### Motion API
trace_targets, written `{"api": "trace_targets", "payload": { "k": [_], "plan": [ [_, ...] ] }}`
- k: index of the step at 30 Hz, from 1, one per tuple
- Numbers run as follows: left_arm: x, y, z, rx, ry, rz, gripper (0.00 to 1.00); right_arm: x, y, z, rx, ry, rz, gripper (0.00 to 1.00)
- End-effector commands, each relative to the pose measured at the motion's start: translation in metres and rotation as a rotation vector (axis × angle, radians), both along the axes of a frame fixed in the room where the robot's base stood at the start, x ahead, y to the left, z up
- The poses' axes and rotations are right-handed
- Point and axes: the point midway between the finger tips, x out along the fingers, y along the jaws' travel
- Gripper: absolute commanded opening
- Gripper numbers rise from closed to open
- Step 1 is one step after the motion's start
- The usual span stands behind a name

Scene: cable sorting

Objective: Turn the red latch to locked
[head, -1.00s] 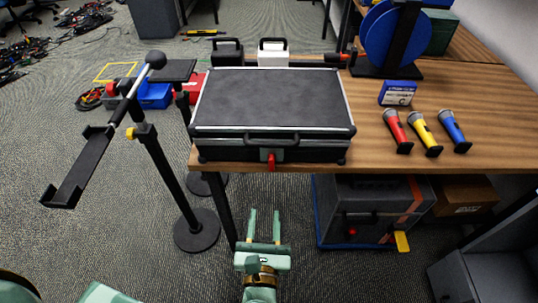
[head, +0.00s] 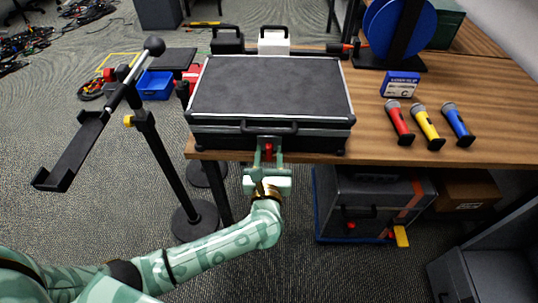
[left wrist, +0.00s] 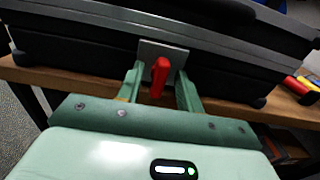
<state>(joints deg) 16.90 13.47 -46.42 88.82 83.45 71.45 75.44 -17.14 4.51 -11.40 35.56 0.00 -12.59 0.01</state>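The black case (head: 270,88) lies closed on the wooden table, its front edge and handle facing me. The red latch (head: 268,150) is on the case's front, below the handle, and points down. In the left wrist view the red latch (left wrist: 160,77) stands out from a grey plate (left wrist: 176,52). My left gripper (head: 268,158) is open, with one finger on each side of the latch. In the left wrist view gaps show between the latch and both fingers (left wrist: 160,86). My right gripper is not in view.
Red, yellow and blue microphones (head: 427,126) lie on the table (head: 480,105) to the right, near a blue box (head: 400,85). A black stand (head: 150,130) is left of the table. A grey case (head: 365,205) stands under the table.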

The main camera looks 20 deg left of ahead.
Motion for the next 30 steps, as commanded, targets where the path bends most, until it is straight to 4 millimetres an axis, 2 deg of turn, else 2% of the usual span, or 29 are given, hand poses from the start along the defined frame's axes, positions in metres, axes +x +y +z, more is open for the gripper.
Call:
{"api": "trace_targets", "payload": {
  "k": [6,7,10,11,22,30],
  "plan": [
    [0.000,0.000,0.000,0.000,0.000,0.000,0.36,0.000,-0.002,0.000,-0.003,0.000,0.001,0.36],
    [0.000,0.000,0.000,0.000,0.000,0.000,0.31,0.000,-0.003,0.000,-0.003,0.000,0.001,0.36],
    [0.000,0.000,0.000,0.000,0.000,0.000,0.03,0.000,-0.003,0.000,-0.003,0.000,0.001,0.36],
    [0.000,0.000,0.000,0.000,0.000,0.000,0.00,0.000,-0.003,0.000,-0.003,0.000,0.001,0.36],
    [0.000,0.000,0.001,0.034,0.009,0.001,0.00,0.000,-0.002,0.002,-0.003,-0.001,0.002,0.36],
    [0.000,-0.001,0.002,0.184,0.053,0.001,0.00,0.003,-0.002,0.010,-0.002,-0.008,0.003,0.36]
  ]
}}
